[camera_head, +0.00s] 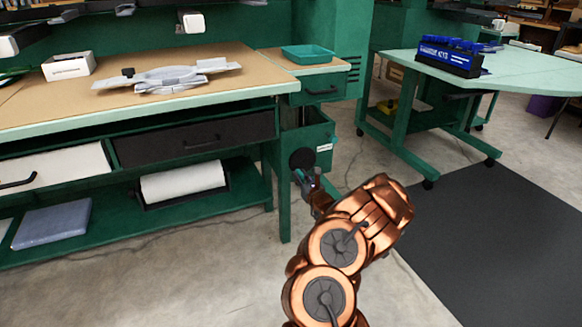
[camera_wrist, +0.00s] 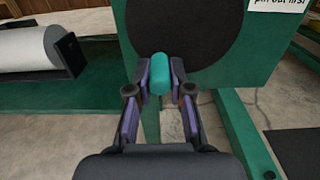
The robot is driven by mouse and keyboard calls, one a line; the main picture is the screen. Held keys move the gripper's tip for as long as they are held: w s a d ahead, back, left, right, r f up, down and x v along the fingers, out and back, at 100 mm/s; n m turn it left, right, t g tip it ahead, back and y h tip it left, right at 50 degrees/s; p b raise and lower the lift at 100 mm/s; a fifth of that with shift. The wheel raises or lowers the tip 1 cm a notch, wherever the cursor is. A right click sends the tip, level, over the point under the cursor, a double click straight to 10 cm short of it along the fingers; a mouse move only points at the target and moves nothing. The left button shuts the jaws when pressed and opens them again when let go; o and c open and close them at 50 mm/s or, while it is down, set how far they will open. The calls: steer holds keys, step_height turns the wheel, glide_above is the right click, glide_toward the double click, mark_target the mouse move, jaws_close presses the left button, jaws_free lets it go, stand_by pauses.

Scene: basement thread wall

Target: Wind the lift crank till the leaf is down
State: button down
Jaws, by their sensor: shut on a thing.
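The lift crank is a black round disc (camera_head: 302,158) on a green housing at the right end of the workbench. In the wrist view the crank disc (camera_wrist: 185,35) fills the top middle, with a teal grip (camera_wrist: 160,72) standing out at its lower left edge. My gripper (camera_wrist: 160,80) is shut on this grip, one finger on each side. In the head view my gripper (camera_head: 304,178) is small and reaches the disc's lower edge. A tan-topped side surface (camera_head: 306,66) sits above the housing; I cannot tell whether it is the leaf.
A teal tray (camera_head: 308,54) stands on the side surface. A white label (camera_head: 324,147) is on the housing. The workbench (camera_head: 200,103) with a paper roll (camera_head: 183,182) below is left. A pale green table (camera_head: 530,72) stands right, near a dark floor mat (camera_head: 490,235).

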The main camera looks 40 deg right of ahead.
mark_target(312, 159)
steer(key=shift+s+d+r, duration=0.25)
steer(key=shift+d+r, duration=0.05)
steer(key=shift+d, duration=0.25)
steer(key=shift+s+d+r, duration=0.1)
steer(key=shift+s+d, duration=0.15)
steer(key=shift+d, duration=0.35)
steer(key=shift+s+d, duration=0.2)
steer(key=shift+d, duration=0.45)
steer(key=shift+s+d+r, duration=0.1)
steer(key=shift+s+d, duration=0.15)
steer(key=shift+d, duration=0.35)
steer(key=shift+a+f, duration=0.1)
steer(key=shift+b, duration=0.3)
steer(key=shift+d+r+p, duration=0.3)
steer(key=shift+r, duration=0.6)
steer(key=shift+d+r+p, duration=0.3)
steer(key=shift+r, duration=0.6)
